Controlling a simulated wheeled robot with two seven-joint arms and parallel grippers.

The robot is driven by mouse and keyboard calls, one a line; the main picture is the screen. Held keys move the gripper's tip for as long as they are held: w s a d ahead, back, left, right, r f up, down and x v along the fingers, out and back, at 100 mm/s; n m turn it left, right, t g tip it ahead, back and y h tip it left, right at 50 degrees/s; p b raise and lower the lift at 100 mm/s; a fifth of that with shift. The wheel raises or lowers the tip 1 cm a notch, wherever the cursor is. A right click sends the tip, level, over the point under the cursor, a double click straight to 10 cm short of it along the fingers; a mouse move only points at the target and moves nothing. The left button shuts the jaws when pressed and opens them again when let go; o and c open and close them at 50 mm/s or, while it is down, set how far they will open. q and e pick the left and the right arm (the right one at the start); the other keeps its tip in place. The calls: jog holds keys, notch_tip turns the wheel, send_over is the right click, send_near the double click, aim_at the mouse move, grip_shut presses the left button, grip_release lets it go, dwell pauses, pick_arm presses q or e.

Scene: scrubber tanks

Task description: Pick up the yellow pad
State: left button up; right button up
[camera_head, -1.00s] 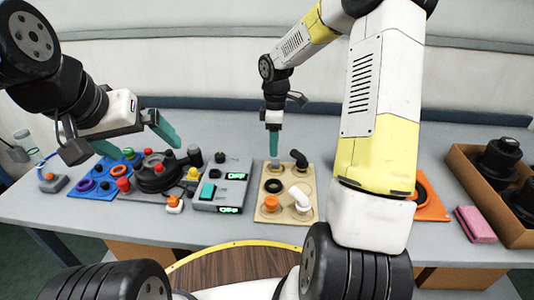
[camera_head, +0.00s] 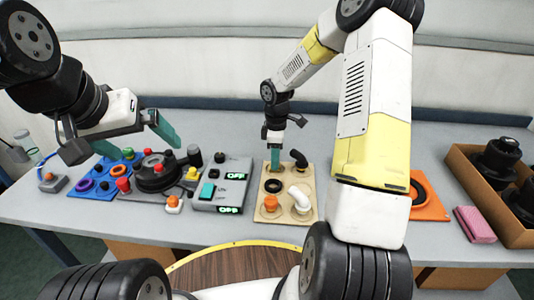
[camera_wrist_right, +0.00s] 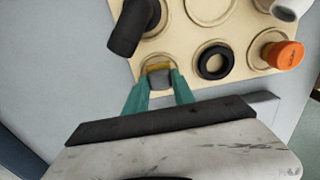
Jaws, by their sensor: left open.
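A small grey piece with a yellow-orange band (camera_wrist_right: 159,77) sits in a round recess at the corner of the beige board (camera_wrist_right: 242,66); it may be the yellow pad. My right gripper (camera_head: 273,158) points down at the board's back-left corner and hides most of this piece in the head view. In the right wrist view its teal fingertips (camera_wrist_right: 161,80) stand on either side of the piece. I cannot tell whether they press on it. My left gripper (camera_head: 143,143) is open and empty above the blue board at left.
Black and white elbows (camera_head: 300,197), an orange cap (camera_head: 271,203) and a black ring (camera_head: 273,186) share the beige board. A grey switch box (camera_head: 222,184) stands left of it. A pink block (camera_head: 474,224) and a cardboard box (camera_head: 466,170) are at right.

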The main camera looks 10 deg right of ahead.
grip_shut()
jog(key=shift+r, duration=0.2)
jog(key=shift+r, duration=0.65)
jog(key=shift+s+d+r, duration=0.15)
jog(key=shift+d+r, duration=0.05)
jog(key=shift+r, duration=0.85)
jog(key=s+d, duration=0.3)
jog(key=s, duration=0.1)
jog(key=s+d, duration=0.2)
jog(key=s, duration=0.2)
jog(key=s+d+r, duration=0.1)
jog(key=s+d, duration=0.2)
jog(key=s, duration=0.2)
jog(key=shift+d+r, duration=0.1)
jog(key=shift+d, duration=0.25)
